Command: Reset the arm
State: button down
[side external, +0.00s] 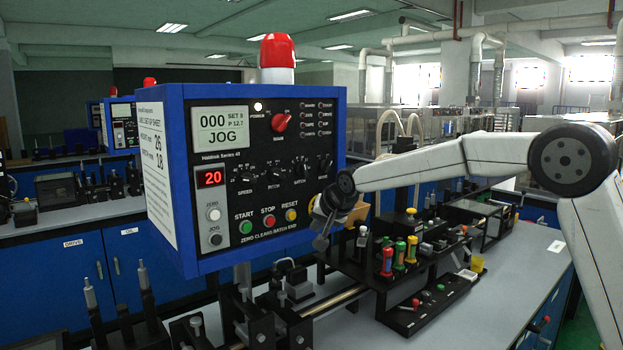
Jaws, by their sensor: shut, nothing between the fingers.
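My gripper (322,228) is at the end of my white arm, close to the lower right corner of the blue control box's front panel. It is small and dark in this view, and no object shows in it. I cannot tell whether it touches the panel. The control box (262,170) has a grey display reading "000 JOG", a red "20" readout and START, STOP and RESET buttons. The yellow RESET button (291,215) is just left of my gripper. My arm comes in from the right and bends down at the elbow.
A black rack (400,285) with red, green and yellow handled tools stands below my forearm. A metal rod (335,300) and black brackets sit under the box. A red lamp (277,52) tops the box. The grey bench (480,315) is bare at front right.

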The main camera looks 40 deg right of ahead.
jog(key=s+f+n+g, duration=0.2)
jog(key=s+f, duration=0.4)
jog(key=s, duration=0.4)
jog(key=s+a+f+n+g, duration=0.1)
jog(key=s+f+n+g, duration=0.1)
jog(key=s+f, duration=0.5)
jog(key=s+a+f+n+g+y, duration=0.1)
jog(key=s+f+n, duration=0.3)
jog(key=s, duration=1.1)
notch_tip(320, 180, down, 2)
jog(key=shift+a+f+g, duration=0.2)
jog(key=shift+a+g, duration=0.05)
jog(key=shift+g, duration=0.35)
jog(key=shift+w, duration=0.1)
